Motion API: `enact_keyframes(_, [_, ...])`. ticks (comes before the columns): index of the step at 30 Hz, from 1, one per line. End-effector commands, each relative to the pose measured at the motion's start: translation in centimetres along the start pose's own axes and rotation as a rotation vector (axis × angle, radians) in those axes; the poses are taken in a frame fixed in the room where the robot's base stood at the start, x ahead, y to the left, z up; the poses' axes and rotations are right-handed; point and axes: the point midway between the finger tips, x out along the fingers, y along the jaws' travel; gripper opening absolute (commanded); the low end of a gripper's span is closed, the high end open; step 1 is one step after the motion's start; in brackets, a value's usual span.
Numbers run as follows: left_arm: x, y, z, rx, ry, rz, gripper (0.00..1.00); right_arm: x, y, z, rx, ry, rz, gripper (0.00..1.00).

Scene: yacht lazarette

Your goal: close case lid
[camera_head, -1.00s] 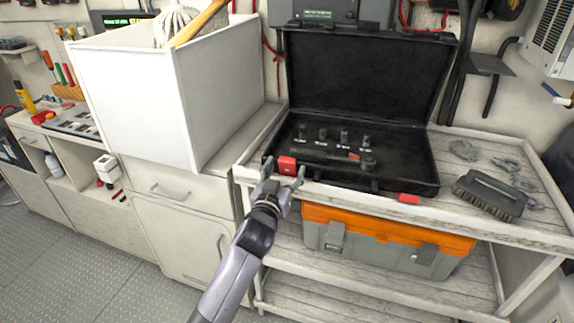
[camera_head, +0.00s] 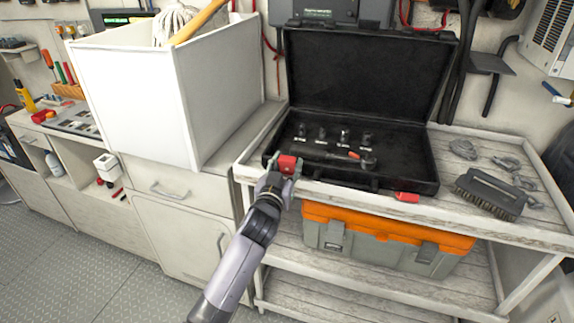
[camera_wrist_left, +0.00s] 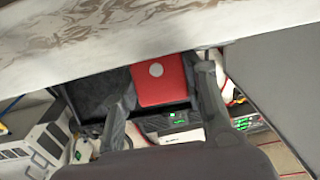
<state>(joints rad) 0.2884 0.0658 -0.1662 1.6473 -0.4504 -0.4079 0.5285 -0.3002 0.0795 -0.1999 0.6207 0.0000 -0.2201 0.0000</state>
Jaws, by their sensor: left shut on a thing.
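The black case (camera_head: 352,182) stands open on the slatted bench top, its lid (camera_head: 368,75) raised and leaning back, nearly upright. Inside are several small dark sockets and a tool with a red part (camera_head: 354,155). One red latch (camera_head: 407,197) is at the case's front right. A second red latch (camera_head: 288,161) is at its front left corner. My left gripper (camera_head: 287,168) is shut on this left latch. In the left wrist view the red piece (camera_wrist_left: 160,80), with a pale round dot, sits between the two fingers. My right gripper is not in view.
A black brush (camera_head: 490,194) and grey shackle-like pieces (camera_head: 464,149) lie right of the case. An orange and grey toolbox (camera_head: 385,240) stands on the shelf below. A tall white bin (camera_head: 130,100) stands to the left on a cabinet. A grey device is behind the lid.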

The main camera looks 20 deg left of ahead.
Motion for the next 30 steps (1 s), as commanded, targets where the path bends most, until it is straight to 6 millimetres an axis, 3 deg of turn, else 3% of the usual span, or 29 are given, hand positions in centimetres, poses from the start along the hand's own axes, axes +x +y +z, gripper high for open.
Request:
enact_keyframes(13, [-0.01, 0.03, 0.01, -0.001, 0.0, 0.001, 0.0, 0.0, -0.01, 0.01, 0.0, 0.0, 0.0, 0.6])
enact_keyframes(30, [-0.01, 0.04, 0.03, -0.002, 0.001, 0.001, 0.0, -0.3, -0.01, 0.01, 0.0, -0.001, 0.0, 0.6])
